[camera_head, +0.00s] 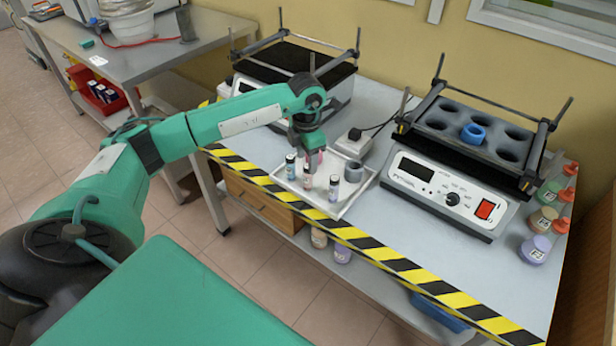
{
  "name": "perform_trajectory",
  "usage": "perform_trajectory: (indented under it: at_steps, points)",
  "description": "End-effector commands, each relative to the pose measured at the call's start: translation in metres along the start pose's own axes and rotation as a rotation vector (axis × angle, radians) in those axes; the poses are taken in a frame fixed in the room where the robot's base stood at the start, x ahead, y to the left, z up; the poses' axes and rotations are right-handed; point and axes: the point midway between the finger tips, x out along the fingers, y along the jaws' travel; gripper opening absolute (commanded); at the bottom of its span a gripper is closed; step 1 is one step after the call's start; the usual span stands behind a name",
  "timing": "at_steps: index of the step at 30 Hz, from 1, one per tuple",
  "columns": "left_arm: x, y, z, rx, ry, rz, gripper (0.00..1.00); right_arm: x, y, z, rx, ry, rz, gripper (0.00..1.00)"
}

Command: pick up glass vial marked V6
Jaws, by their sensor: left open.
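My right gripper is not in view.
A grey cup (353,171) stands in the tray's right part. A shaker (447,192) with a holed rack and blue ring (473,134) is to the right, another shaker (293,62) behind. Several capped flasks (536,249) stand at the far right.

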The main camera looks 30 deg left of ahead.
Motion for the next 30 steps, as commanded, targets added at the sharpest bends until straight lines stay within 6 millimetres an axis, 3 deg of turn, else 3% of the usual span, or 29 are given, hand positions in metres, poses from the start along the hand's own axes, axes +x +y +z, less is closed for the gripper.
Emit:
perform_trajectory:
  at_steps: [10,19,26,30]
  points:
    - [0.046,-0.004,0.003,0.001,0.002,-0.002,0.51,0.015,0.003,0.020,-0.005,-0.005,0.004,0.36]
    - [0.051,-0.004,0.003,0.001,0.001,-0.001,0.51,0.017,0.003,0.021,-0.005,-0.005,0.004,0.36]
    - [0.051,-0.004,0.004,0.001,0.000,-0.001,0.06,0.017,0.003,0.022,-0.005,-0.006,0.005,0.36]
    - [0.051,-0.004,0.004,0.001,0.000,-0.001,0.03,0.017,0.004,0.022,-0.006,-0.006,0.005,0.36]
